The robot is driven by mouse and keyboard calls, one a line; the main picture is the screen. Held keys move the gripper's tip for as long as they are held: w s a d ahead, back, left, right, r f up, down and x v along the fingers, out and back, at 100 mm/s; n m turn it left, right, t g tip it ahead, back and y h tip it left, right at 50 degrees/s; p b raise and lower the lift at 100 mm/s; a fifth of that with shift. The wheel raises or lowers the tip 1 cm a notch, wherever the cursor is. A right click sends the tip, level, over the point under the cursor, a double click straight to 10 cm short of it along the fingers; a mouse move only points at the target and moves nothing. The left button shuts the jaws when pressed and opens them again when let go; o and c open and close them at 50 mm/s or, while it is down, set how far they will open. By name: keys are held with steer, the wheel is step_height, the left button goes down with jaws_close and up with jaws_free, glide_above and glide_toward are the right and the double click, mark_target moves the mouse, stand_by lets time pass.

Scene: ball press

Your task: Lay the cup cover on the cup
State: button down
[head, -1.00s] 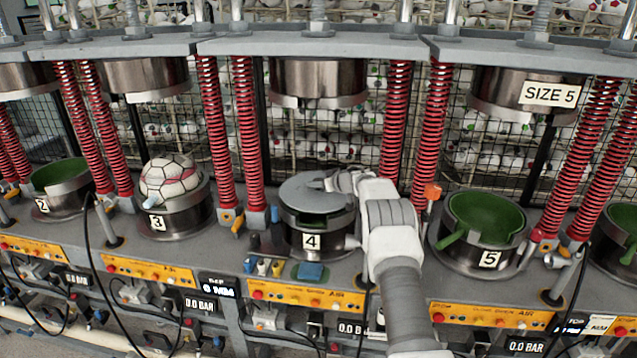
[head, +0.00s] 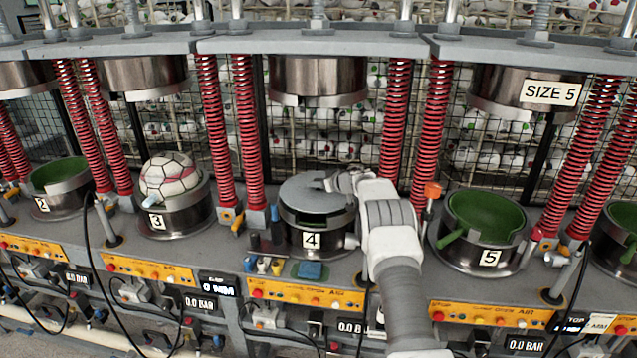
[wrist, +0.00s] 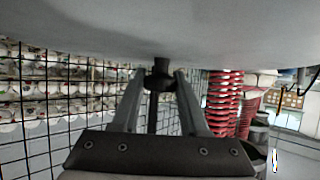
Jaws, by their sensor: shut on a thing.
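The cup cover (head: 302,191) is a flat grey disc lying over the top of cup 4 (head: 298,237). In the head view it looks level and nearly centred on the cup; the green inside shows through the notch at the front rim. I cannot tell whether the cover bears fully on the rim. My gripper (head: 331,181) reaches in from the right, above the cover. In the wrist view the fingers (wrist: 158,78) are shut on the cover's dark knob, and the grey cover (wrist: 160,30) fills the top of the picture.
Cup 3 (head: 178,212) at left holds a white ball (head: 168,177). Cup 5 (head: 480,240) at right is open and green inside. Red springs (head: 393,120) stand behind cup 4. An upper press head (head: 318,88) hangs above it.

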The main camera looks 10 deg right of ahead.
steer(key=shift+f+b, duration=0.3)
steer(key=shift+f, duration=0.35)
steer(key=shift+c, duration=2.1)
jaws_free()
steer(key=shift+f, duration=0.1)
steer(key=shift+o, duration=0.4)
steer(key=shift+s+f, duration=0.1)
steer(key=shift+f, duration=0.05)
steer(key=shift+v, duration=1)
steer(key=b+v, duration=0.3)
steer(key=v, duration=1.2)
steer(key=shift+r, duration=0.25)
steer(key=shift+s, duration=0.1)
